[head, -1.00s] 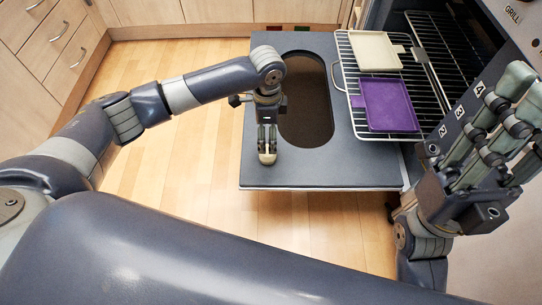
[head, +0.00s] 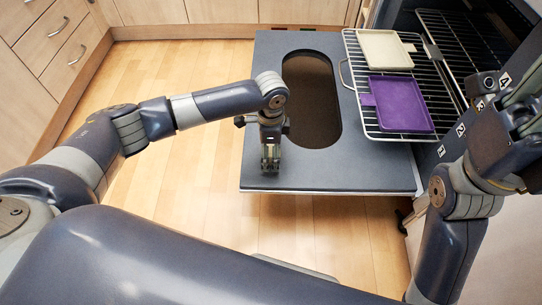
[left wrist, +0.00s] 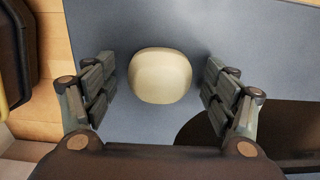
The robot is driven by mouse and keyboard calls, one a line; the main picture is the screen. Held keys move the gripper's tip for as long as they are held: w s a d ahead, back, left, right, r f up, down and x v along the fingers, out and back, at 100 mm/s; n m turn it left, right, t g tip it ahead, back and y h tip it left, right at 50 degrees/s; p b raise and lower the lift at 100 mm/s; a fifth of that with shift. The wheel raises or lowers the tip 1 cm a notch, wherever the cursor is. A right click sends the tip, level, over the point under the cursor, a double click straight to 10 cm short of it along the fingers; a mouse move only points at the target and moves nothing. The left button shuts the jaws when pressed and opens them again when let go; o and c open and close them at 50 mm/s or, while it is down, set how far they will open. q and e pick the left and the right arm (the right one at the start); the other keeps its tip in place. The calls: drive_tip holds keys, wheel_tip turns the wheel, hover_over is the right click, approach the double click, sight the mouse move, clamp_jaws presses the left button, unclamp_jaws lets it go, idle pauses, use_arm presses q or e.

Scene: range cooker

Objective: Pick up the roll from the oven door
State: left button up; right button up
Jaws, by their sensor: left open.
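The roll (left wrist: 160,76) is a small, rounded, cream-coloured piece lying on the dark grey oven door (left wrist: 125,28). In the left wrist view it sits between the two open fingers of my left gripper (left wrist: 160,92), with a gap visible on each side. In the head view my left gripper (head: 270,166) points down over the near left part of the lowered oven door (head: 345,172) and hides the roll. My right gripper (head: 515,130) is raised at the right edge, partly cut off, and its opening is unclear.
The oven door has a dark oval window (head: 311,100). A wire rack (head: 436,85) sticks out over its right side, carrying a cream tray (head: 385,50) and a purple tray (head: 402,104). Wooden drawers (head: 50,45) stand at the left; the floor between is clear.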

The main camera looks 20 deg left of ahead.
use_arm(q)
drive_tip(key=c, duration=1.1)
drive_tip(key=shift+r, duration=0.1)
drive_tip(key=shift+c, duration=0.2)
